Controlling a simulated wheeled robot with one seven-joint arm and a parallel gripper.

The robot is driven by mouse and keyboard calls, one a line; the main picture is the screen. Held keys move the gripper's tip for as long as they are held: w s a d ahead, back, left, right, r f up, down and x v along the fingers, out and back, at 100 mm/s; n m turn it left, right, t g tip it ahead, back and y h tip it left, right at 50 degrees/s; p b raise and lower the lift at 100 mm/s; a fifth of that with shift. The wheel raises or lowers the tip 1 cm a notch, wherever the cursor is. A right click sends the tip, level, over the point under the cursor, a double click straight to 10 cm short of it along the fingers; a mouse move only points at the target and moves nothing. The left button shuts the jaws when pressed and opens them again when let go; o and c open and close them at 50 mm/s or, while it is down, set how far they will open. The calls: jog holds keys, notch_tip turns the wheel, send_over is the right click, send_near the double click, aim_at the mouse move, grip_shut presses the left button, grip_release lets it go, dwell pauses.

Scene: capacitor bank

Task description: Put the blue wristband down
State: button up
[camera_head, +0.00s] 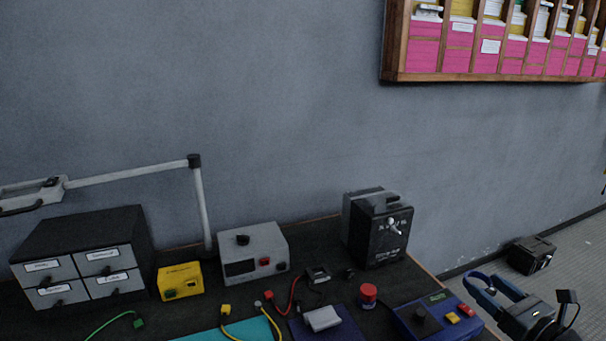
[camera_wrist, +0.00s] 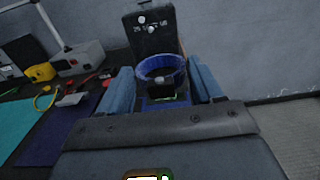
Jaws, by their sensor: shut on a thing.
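My gripper (camera_head: 487,286) is at the lower right of the head view, just right of the bench's right edge in the picture. In the wrist view my gripper (camera_wrist: 160,82) has its two blue-grey fingers on either side of the blue wristband (camera_wrist: 160,62). The wristband is an open loop with a dark inside, held between the fingers. Its lower part is partly hidden. In the head view I cannot clearly tell the band from the blue fingers.
The dark bench (camera_head: 330,222) holds a black box with a handle (camera_head: 378,230), a blue control box (camera_head: 432,318), a red-topped jar (camera_head: 368,294), a grey instrument (camera_head: 253,255), a yellow box (camera_head: 180,281) and drawers (camera_head: 80,262). Another box (camera_head: 532,255) sits on the floor.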

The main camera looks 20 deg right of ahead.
jog(key=w+a, duration=0.1)
jog(key=a, duration=0.4)
jog(key=w+a+f, duration=0.1)
jog(key=a, duration=0.5)
jog(key=w+a+f, duration=0.1)
jog(key=a, duration=0.5)
jog(key=shift+w+a+f, duration=0.1)
jog(key=shift+w+a, duration=0.1)
jog(key=shift+w, duration=0.1)
jog(key=shift+h, duration=0.3)
jog(key=a, duration=0.5)
jog(key=s+a+f, duration=0.1)
jog(key=a, duration=0.4)
jog(key=s+a, duration=0.1)
jog(key=a, duration=0.4)
jog(key=shift+a+f, duration=0.25)
jog(key=shift+a, duration=0.15)
jog(key=shift+w+f, duration=0.4)
jog(key=shift+f, duration=0.3)
jog(key=shift+w+f, duration=0.35)
jog(key=shift+f, duration=0.35)
jog(key=shift+w+f, duration=0.4)
jog(key=shift+f, duration=0.3)
jog(key=shift+c, duration=0.2)
